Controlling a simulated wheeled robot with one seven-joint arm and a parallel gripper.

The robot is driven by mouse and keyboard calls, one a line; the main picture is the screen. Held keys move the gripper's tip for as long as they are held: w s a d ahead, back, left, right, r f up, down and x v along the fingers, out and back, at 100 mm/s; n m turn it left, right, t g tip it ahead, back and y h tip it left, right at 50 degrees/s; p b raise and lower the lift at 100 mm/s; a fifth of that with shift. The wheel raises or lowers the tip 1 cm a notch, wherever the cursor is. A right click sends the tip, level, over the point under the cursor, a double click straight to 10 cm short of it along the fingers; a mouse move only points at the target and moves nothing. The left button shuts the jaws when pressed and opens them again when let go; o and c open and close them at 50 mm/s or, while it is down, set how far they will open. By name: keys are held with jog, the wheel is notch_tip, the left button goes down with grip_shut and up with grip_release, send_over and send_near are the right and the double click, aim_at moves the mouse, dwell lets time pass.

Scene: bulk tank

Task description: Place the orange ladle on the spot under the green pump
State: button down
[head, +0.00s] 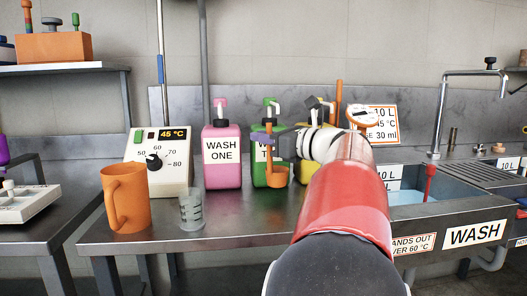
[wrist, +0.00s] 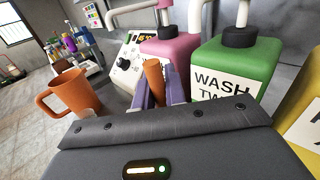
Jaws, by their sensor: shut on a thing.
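The orange ladle (head: 277,177) is in my gripper (head: 283,146), with its cup hanging down in front of the green bottle (head: 258,177) in the head view. My gripper is shut on the ladle's upright handle. In the wrist view the orange handle (wrist: 153,80) stands between the purple fingers (wrist: 160,88). The green bottle, labelled WASH TWO, also shows in the wrist view (wrist: 240,58), to the right of the fingers. Its pump has a green top (head: 270,102). I cannot see the spot under the pump, nor tell whether the ladle touches the bench.
A pink bottle (head: 222,150) stands left of the green one, a yellow bottle (head: 305,172) right of it. A dial box (head: 165,165), an orange jug (head: 126,198) and a clear beaker (head: 192,211) stand at left. The front bench (head: 235,222) is clear. A sink lies right.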

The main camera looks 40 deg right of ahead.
jog(key=shift+w+f+b, duration=0.1)
jog(key=shift+f+b, duration=0.2)
jog(key=shift+f, duration=1.45)
jog(key=shift+f, duration=0.2)
jog(key=c, duration=1.5)
grip_release()
jog(key=shift+o, duration=0.2)
jog(key=v, duration=1.2)
jog(key=shift+r+b, duration=0.2)
jog(key=shift+b, duration=0.1)
